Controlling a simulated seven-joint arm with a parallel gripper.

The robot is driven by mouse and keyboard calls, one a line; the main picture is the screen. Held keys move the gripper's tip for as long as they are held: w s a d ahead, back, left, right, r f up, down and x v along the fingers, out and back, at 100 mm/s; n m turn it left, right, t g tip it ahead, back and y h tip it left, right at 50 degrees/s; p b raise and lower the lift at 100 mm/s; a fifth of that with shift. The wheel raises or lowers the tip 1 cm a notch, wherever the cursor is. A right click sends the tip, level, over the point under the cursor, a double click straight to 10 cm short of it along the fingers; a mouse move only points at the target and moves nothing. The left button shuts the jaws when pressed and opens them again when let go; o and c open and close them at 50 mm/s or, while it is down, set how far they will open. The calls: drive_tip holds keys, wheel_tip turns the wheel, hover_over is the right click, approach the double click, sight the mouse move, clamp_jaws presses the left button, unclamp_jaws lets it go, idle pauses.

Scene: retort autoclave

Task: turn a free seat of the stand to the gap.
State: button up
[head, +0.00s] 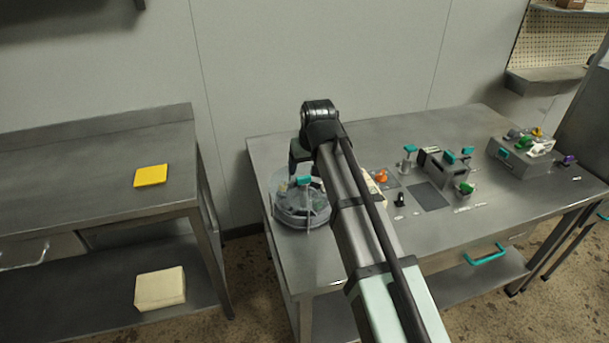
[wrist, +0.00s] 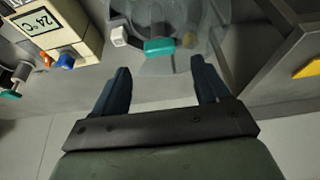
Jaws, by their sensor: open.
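The stand (head: 302,212) is a round, grey, partly see-through turntable near the left end of the right-hand bench. In the wrist view the teal handle (wrist: 158,46) lies just beyond and between the fingertips, apparently not gripped. My gripper (wrist: 160,66) is open and empty, above the stand; in the head view my arm hides part of the stand's right side. I cannot tell which seats are free or where the gap is.
A cream device with a display (wrist: 36,24) stands close beside the stand. Farther right on the bench are an orange piece (head: 382,176), teal-handled fixtures (head: 449,157) and a grey box (head: 520,158) with coloured parts. A yellow pad (head: 151,175) lies on the left bench.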

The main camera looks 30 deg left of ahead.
sight(304, 177)
drive_tip(key=shift+x, duration=3)
clamp_jaws()
